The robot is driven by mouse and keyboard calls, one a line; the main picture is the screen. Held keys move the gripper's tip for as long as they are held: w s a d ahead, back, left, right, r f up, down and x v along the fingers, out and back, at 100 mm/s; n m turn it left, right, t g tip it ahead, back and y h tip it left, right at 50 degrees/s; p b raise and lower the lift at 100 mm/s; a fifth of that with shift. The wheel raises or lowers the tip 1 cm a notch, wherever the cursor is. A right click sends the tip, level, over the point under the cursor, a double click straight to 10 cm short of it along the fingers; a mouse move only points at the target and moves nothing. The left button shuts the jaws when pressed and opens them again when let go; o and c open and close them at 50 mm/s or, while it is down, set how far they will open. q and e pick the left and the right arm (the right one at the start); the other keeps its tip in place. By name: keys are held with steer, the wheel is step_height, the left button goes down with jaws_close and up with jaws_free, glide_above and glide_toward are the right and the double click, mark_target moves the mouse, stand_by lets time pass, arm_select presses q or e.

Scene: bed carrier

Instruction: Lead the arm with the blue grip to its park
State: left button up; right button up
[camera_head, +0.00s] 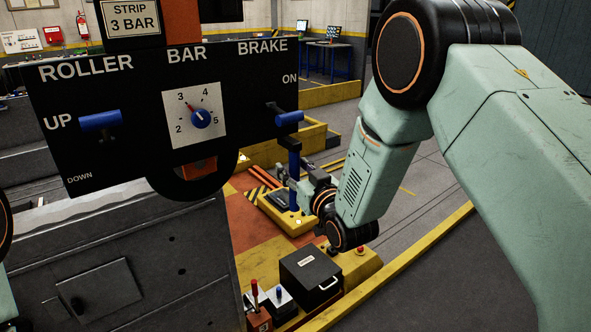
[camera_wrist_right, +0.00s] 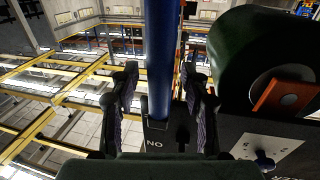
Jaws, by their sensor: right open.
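A black control panel (camera_head: 240,75) hangs in the left half of the head view. A blue upright grip (camera_head: 294,165) shows under its right end, by the BRAKE lever (camera_head: 288,117). In the right wrist view the blue grip (camera_wrist_right: 160,65) runs upright between the fingers of my right gripper (camera_wrist_right: 160,95). They are apart and I see gaps on both sides. In the head view my right gripper (camera_head: 302,188) is at the lower part of the grip, partly hidden by my wrist. I cannot make out a park. My left gripper is out of view.
The panel also has a blue ROLLER handle (camera_head: 100,121) and a BAR dial (camera_head: 200,117). A grey machine body (camera_head: 130,260) fills the lower left. A black box (camera_head: 310,273) stands on the low yellow platform. Grey floor (camera_head: 425,195) is open to the right.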

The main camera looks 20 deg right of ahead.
steer(key=shift+w+a+f, duration=0.1)
steer(key=shift+w, duration=0.05)
steer(key=shift+w+f, duration=0.15)
steer(key=shift+w, duration=0.15)
steer(key=c, duration=0.3)
steer(key=shift+s, duration=0.25)
steer(key=c, duration=0.5)
jaws_close()
steer(key=shift+w, duration=0.1)
